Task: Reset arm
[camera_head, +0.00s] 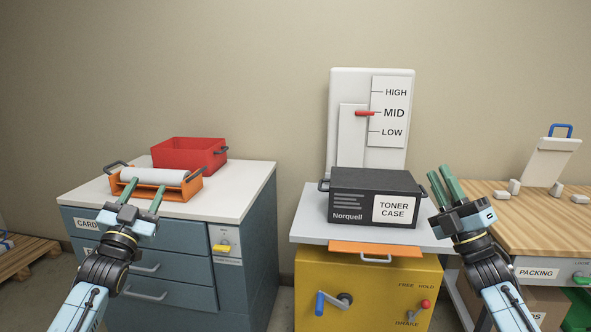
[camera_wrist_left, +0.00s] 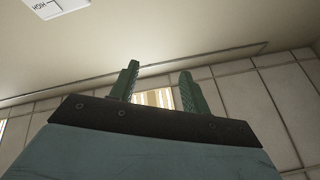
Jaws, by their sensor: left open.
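My left gripper (camera_head: 142,190) is raised at the left in the head view, in front of the blue drawer cabinet. Its green fingers are apart with nothing between them. The left wrist view also shows these fingers (camera_wrist_left: 160,90) spread and empty, against wall and ceiling. My right gripper (camera_head: 440,180) is raised at the right, beside the black toner case (camera_head: 345,206). Its two green fingers point up with a narrow gap between them, and nothing shows in the gap.
An orange holder (camera_head: 185,190) with a white roll and a red bin (camera_head: 188,154) stand on the cabinet (camera_head: 262,190). The toner case sits on a grey top above a yellow unit (camera_head: 380,285). A white slider panel (camera_head: 345,85) stands behind it. A wooden packing bench (camera_head: 540,225) is at right.

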